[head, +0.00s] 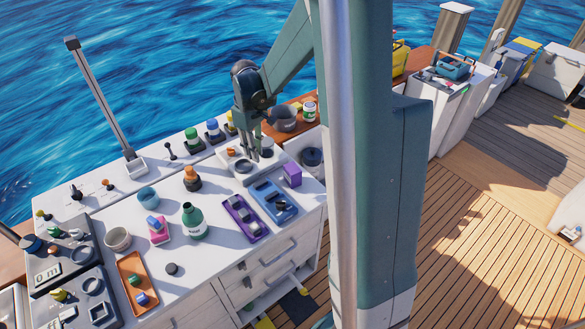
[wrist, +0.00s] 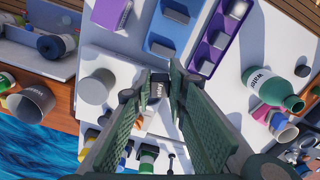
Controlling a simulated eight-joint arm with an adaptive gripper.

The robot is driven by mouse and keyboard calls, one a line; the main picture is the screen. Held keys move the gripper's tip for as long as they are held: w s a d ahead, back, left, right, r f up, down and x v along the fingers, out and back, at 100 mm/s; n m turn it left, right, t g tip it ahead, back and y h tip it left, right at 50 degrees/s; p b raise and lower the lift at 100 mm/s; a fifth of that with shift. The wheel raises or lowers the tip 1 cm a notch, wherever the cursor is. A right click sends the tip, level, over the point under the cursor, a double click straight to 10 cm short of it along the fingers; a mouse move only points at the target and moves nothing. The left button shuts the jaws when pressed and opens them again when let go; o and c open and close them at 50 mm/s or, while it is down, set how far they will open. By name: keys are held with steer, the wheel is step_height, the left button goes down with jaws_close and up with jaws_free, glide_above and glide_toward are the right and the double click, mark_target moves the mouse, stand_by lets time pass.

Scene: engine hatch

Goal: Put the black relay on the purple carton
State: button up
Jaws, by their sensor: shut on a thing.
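My gripper (head: 259,152) is over the white tray near the far right of the counter. In the wrist view its fingers (wrist: 158,90) are shut on a small dark block with a pale label, the black relay (wrist: 156,91). The fingers mostly hide the relay in the head view. The purple carton (head: 292,175) stands on the counter just right of and nearer than the gripper. It also shows at the top left of the wrist view (wrist: 112,12), apart from the fingers. Its visible top looks bare.
A blue compartment tray (head: 274,202) and a purple one (head: 243,219) lie in front of the carton. A green bottle (head: 193,223), an orange tray (head: 131,284) and several cups and small parts stand further left. The counter's right edge is close to the carton.

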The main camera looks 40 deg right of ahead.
steer(key=s+d+r+m, duration=0.1)
steer(key=s+d+m, duration=0.3)
steer(key=d, duration=0.8)
steer(key=s, duration=0.2)
steer(key=shift+s+d+r+p, duration=0.3)
steer(key=shift+d+r+p, duration=0.05)
steer(key=shift+d, duration=0.05)
glide_above(294, 169)
steer(key=shift+s+f, duration=0.1)
steer(key=shift+f, duration=2.8)
steer(key=shift+f, duration=0.15)
steer(key=shift+f, duration=1.95)
steer(key=shift+f, duration=0.2)
steer(key=o, duration=0.9)
steer(key=shift+c, duration=0.2)
